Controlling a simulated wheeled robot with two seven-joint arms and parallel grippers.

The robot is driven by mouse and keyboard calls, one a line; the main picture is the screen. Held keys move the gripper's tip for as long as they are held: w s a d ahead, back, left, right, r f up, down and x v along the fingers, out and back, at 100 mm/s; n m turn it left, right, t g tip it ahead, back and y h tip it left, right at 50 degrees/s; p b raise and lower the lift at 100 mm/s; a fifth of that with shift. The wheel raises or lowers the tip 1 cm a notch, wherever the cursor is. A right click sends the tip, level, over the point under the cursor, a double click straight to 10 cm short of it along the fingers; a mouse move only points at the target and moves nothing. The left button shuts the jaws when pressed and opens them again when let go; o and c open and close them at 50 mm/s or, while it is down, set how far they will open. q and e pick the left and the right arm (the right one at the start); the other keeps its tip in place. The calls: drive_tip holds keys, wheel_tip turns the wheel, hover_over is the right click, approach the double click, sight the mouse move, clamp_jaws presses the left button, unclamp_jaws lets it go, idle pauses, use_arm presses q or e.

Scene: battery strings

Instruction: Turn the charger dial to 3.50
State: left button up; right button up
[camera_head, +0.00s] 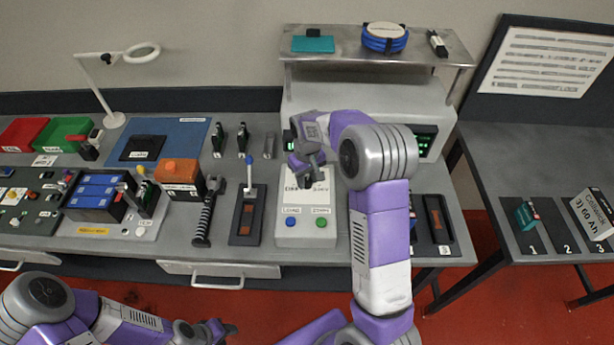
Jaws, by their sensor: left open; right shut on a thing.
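The white charger box (306,235) stands at the middle of the bench, with a blue and a green button low on its front. A lit green display (288,140) shows partly at its upper left, but its digits are too small and covered to read. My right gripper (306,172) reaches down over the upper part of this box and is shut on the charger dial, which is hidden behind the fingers. My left gripper (212,331) is open and empty in front of the bench, low in the view, partly cut off.
Another green display (426,142) shows right of my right arm. A battery pack (95,195) and bins lie further left. A shelf (375,58) stands behind; a side table (540,170) is right.

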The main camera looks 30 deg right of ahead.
sight(307, 180)
drive_tip(key=shift+m+p, duration=0.3)
drive_tip(key=shift+m, duration=1.3)
drive_tip(key=o, duration=1)
drive_tip(key=shift+o, duration=0.2)
wheel_tip(307, 180, up, 8)
drive_tip(key=shift+f+p, duration=0.15)
drive_tip(key=shift+p, duration=0.3)
